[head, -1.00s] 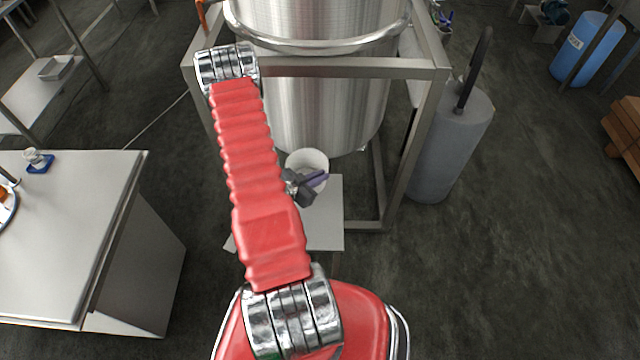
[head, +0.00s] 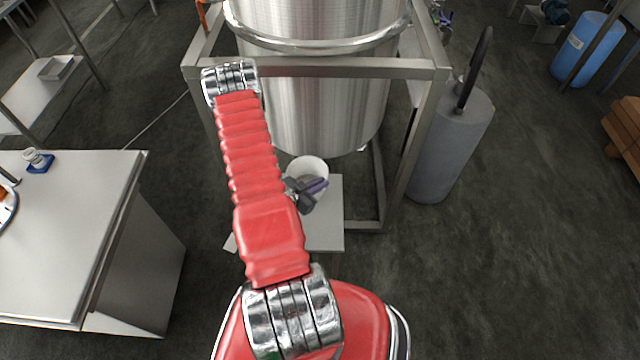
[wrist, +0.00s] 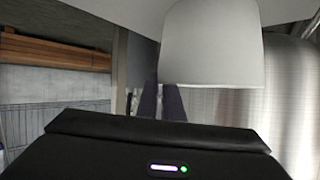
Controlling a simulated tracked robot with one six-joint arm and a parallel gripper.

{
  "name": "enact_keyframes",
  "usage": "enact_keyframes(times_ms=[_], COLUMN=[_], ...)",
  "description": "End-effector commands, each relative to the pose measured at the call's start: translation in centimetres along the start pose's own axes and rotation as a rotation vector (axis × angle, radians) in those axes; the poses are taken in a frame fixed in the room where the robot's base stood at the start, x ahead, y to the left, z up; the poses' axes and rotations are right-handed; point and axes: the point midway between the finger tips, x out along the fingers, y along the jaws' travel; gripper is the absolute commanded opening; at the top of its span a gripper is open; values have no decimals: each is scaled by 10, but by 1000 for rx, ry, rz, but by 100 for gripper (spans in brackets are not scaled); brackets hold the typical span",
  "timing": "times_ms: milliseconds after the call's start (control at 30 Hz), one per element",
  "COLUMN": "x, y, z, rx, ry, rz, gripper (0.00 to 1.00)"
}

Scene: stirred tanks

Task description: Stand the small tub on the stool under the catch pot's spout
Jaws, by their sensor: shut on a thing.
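The small white tub (head: 311,167) is in the middle of the head view, partly hidden by my arm. My gripper (head: 318,187) is shut on the tub's near side. In the wrist view the tub (wrist: 213,45) fills the top centre, beside the dark fingers (wrist: 171,101). The stool's pale flat top (head: 325,228) shows below and around the tub in the head view. I cannot tell whether the tub touches it. The large steel vessel (head: 325,105) stands just behind. The catch pot's spout is not clearly visible.
A steel frame (head: 330,68) surrounds the vessel, with a bar above and behind the tub. A grey cylinder (head: 448,150) stands to the right. A steel-topped bench (head: 70,240) is at the left.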

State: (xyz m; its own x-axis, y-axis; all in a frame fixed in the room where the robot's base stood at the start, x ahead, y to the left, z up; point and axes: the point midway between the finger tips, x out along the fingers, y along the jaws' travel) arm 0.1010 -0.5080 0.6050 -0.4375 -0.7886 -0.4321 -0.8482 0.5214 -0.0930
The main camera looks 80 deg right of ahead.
Motion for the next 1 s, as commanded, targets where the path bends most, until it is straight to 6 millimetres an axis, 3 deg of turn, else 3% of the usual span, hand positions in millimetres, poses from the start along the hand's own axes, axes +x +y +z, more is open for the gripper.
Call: enact_keyframes(times_ms=[33,67,300,667,1000], x=[1,0,0,-2,-39], y=[0,0,0,0,-2], z=[1,1,1,-1,-1], rx=[0,0,0,-1,-2], ry=[0,0,0,0,-1], rz=[0,0,0,-1,-4], gripper=[0,9,26,26,26])
